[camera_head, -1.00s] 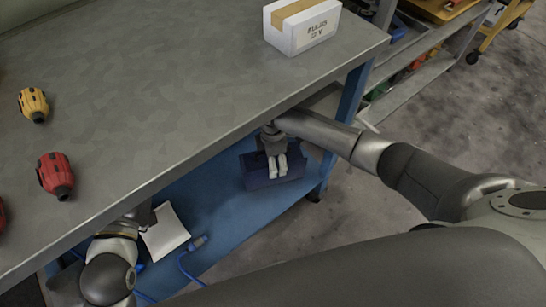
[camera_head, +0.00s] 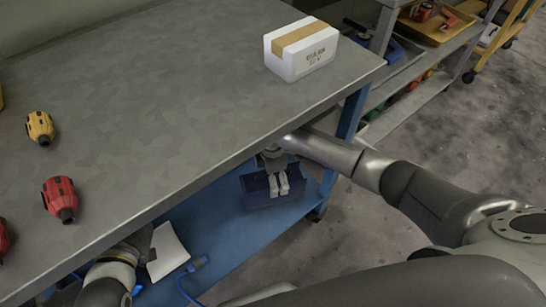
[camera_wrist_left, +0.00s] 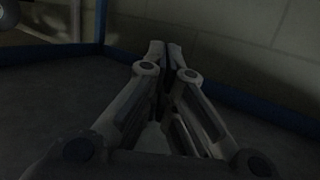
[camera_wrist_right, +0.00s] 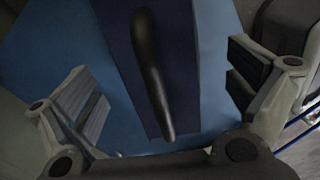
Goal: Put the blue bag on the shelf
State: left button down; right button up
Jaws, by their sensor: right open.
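The dark blue bag (camera_head: 257,196) stands on the blue lower shelf of the workbench, near its right end. In the right wrist view, the bag (camera_wrist_right: 184,60) shows as a dark blue strip with a black handle (camera_wrist_right: 152,80) along it. My right gripper (camera_head: 279,186) is open at the bag, with one finger on each side of the handle; I cannot tell whether they touch it. My left gripper (camera_wrist_left: 164,50) is shut, with no held object visible, over a dark grey surface. In the head view its fingers are hidden under the tabletop.
The grey tabletop (camera_head: 180,110) overhangs the lower shelf (camera_head: 225,235). On it are a white box (camera_head: 300,55), a yellow tool (camera_head: 40,128) and a red tool (camera_head: 60,198). White paper (camera_head: 168,250) and a blue cable (camera_head: 190,270) lie below. Another shelf unit (camera_head: 410,100) stands at right.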

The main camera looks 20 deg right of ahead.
notch_tip(320, 180, up, 6)
jog(key=shift+f+p, duration=0.25)
jog(key=shift+p, duration=0.7)
notch_tip(320, 180, up, 4)
jog(key=shift+r+p, duration=0.2)
jog(key=shift+p, duration=0.5)
jog(key=s+a+f+m+t+y, duration=0.25)
jog(key=s+a+m, duration=0.25)
jog(key=s+a, duration=0.4)
pick_arm(q)
jog(key=s+a+f+g+y, duration=0.2)
jog(key=s+a+f+g, duration=0.2)
jog(key=s+f+g, duration=0.5)
jog(key=s+f, duration=0.2)
jog(key=s, duration=0.1)
jog(key=shift+a+f+y, duration=0.2)
jog(key=shift+a+y, duration=0.2)
pick_arm(e)
jog(key=s+d+r+m+t+h, duration=0.1)
jog(key=s+d+r+m+t, duration=0.2)
jog(key=s+d+m, duration=0.7)
notch_tip(320, 180, up, 3)
jog(key=s+d, duration=0.1)
jog(key=d, duration=0.1)
jog(key=shift+d+h, duration=0.3)
jog(key=shift+h, duration=0.05)
pick_arm(q)
jog(key=shift+f, duration=0.1)
pick_arm(e)
jog(key=shift+f, duration=0.15)
